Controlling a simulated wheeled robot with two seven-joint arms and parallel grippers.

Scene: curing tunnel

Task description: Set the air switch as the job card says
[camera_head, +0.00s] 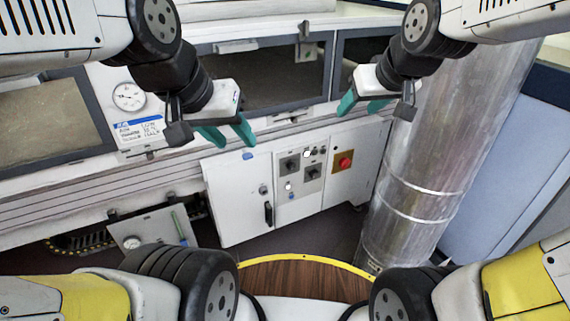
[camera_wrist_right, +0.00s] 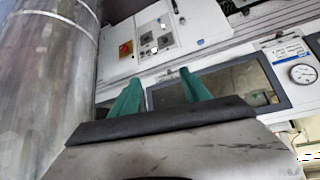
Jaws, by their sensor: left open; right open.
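A white control cabinet (camera_head: 285,180) stands under the tunnel windows. Its grey panel carries two dark rotary switches, one at upper left (camera_head: 289,164) and one at lower right (camera_head: 313,172). Their labels and settings are too small to read, so I cannot tell which is the air switch. A blue-and-white card (camera_head: 139,131) with handwriting hangs left of the cabinet; its words are not legible. My left gripper (camera_head: 228,134) is open and empty, above the cabinet's left side. My right gripper (camera_head: 362,104) is open and empty, above the cabinet's right end. The panel also shows in the right wrist view (camera_wrist_right: 150,38).
A fat silver duct (camera_head: 435,165) stands close at the right. A round gauge (camera_head: 129,96) is above the card. The space before the panel is clear.

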